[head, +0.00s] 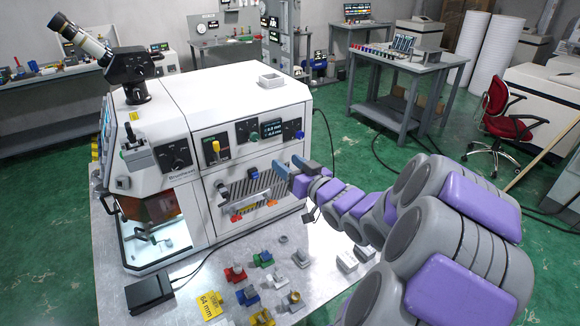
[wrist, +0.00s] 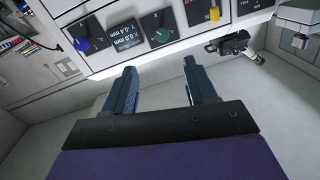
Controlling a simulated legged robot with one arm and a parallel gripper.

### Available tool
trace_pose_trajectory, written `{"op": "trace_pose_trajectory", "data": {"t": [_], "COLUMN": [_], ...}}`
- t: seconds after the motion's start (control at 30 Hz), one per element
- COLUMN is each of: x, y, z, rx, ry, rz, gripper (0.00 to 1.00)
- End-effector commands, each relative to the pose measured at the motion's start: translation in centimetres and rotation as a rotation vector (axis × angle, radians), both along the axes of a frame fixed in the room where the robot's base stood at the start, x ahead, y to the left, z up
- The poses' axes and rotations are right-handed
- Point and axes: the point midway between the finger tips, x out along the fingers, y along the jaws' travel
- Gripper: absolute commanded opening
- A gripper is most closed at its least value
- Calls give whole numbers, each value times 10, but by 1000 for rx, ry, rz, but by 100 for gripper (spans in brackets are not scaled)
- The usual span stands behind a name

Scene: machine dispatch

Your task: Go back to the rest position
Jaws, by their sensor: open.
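My gripper (head: 293,172) is in front of the white machine (head: 213,193), near the right part of its front panel. In the wrist view my gripper (wrist: 157,82) shows two dark blue fingers spread apart with nothing between them. Beyond the fingertips is the panel with a green knob (wrist: 158,35), a blue knob (wrist: 81,44), a small display (wrist: 124,36) and a yellow handle (wrist: 214,13). The arm reaches in from the right in the head view. I cannot tell the exact gap between the fingers and the panel.
The table (head: 330,247) in front of the machine holds several small coloured parts, a yellow 64 mm tag (head: 210,304) and a black pedal-like box (head: 149,292). A microscope (head: 130,70) stands on the machine. A red chair (head: 500,125) and a grey table (head: 410,64) stand behind, with green floor between.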

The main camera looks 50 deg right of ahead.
Motion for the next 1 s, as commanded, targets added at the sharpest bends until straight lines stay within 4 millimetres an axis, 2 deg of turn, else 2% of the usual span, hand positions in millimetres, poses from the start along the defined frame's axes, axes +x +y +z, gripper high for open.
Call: {"op": "trace_pose_trajectory", "data": {"t": [0.37,0.5,0.63,0.73,0.87,1.0], "x": [1,11,22,22,10,-15], "y": [1,10,29,47,75,112], "z": [-1,-12,-32,-48,-66,-80], "rx": [-2,-17,-48,-70,-84,-84], "ry": [7,98,280,442,645,852], "rz": [0,-9,-33,-56,-80,-87], "gripper": [56,56,56,56,56,56]}}
